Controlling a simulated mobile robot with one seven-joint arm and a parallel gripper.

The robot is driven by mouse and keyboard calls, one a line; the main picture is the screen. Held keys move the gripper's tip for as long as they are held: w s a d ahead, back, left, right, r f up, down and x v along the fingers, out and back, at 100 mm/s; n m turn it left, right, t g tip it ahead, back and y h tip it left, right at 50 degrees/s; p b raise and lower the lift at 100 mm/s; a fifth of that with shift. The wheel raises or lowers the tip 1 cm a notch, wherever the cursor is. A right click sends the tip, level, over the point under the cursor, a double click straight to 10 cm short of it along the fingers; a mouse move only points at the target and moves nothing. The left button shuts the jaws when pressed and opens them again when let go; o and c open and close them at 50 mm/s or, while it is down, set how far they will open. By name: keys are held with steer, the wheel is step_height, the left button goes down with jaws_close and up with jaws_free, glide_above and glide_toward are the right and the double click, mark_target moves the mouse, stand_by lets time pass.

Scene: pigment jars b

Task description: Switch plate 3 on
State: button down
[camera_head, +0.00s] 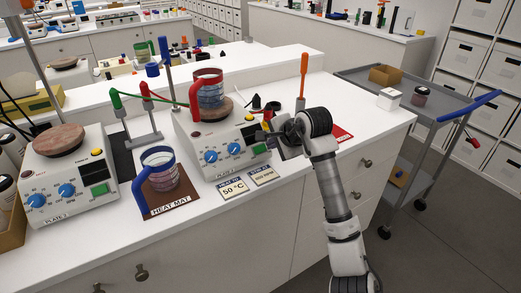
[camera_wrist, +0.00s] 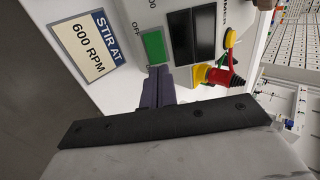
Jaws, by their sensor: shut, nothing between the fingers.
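Plate 3 (camera_head: 213,166) is the white hotplate in the middle of the bench, with blue dials and a green switch (camera_head: 261,149) low on its front right. In the wrist view the green switch (camera_wrist: 154,47) sits beside an "OFF" mark and a dark display. My gripper (camera_head: 263,137) is at the right end of plate 3's front. In the wrist view my shut, empty fingers (camera_wrist: 159,75) point at the lower edge of the switch, very close; I cannot tell if they touch. A beaker with a red band (camera_head: 208,92) stands on plate 3's round top.
Plate 2 (camera_head: 68,180) stands at the left. A beaker with a blue band (camera_head: 160,171) sits on the brown heat mat (camera_head: 172,203). Cards reading 50 °C (camera_head: 233,188) and 600 RPM (camera_head: 263,177) lie in front. An orange-handled tool (camera_head: 304,72) stands behind my gripper.

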steer(key=shift+w+a+f, duration=0.1)
steer(key=shift+f, duration=0.1)
steer(key=shift+w+a+f+b, duration=0.15)
steer(key=shift+b, duration=0.35)
steer(key=b+v, duration=0.3)
steer(key=v, duration=1.4)
steer(key=shift+r+b, duration=0.2)
steer(key=shift+b, duration=0.2)
